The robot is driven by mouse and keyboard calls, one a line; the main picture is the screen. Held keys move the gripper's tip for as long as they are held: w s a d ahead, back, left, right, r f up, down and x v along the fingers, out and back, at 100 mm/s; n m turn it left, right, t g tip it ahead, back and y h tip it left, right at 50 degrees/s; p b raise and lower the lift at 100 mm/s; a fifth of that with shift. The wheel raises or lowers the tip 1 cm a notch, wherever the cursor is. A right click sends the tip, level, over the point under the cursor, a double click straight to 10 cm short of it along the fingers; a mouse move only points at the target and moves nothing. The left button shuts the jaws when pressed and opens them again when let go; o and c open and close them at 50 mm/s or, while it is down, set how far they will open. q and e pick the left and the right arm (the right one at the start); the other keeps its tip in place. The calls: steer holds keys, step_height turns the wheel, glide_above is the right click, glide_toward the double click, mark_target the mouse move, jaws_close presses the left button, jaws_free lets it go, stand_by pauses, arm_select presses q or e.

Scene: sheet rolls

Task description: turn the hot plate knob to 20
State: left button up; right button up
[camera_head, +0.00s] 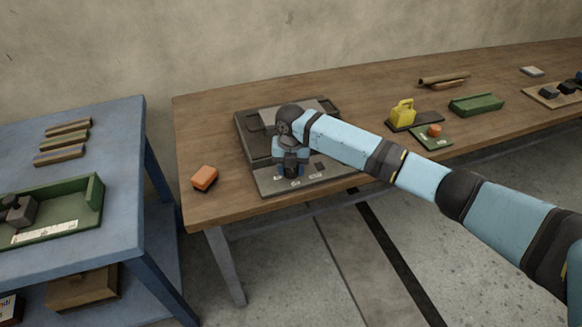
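The hot plate (250,142) is a dark grey unit on the wooden table, with a lighter grey front panel (335,172) that carries small white labels. My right gripper (291,172) points down at this panel, just above or at it. The gripper and wrist cover the spot beneath them, so the knob and its setting cannot be made out. Whether the fingers touch or hold the knob cannot be told. My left gripper is not in view.
An orange block (204,178) lies left of the hot plate. A yellow object (402,112) and green trays (476,103) stand to the right on the wooden table (212,125). A blue table (110,125) with a green tray (94,200) stands at the left.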

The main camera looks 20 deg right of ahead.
steer(key=c, duration=0.4)
steer(key=shift+o, duration=0.2)
steer(key=shift+r, duration=0.1)
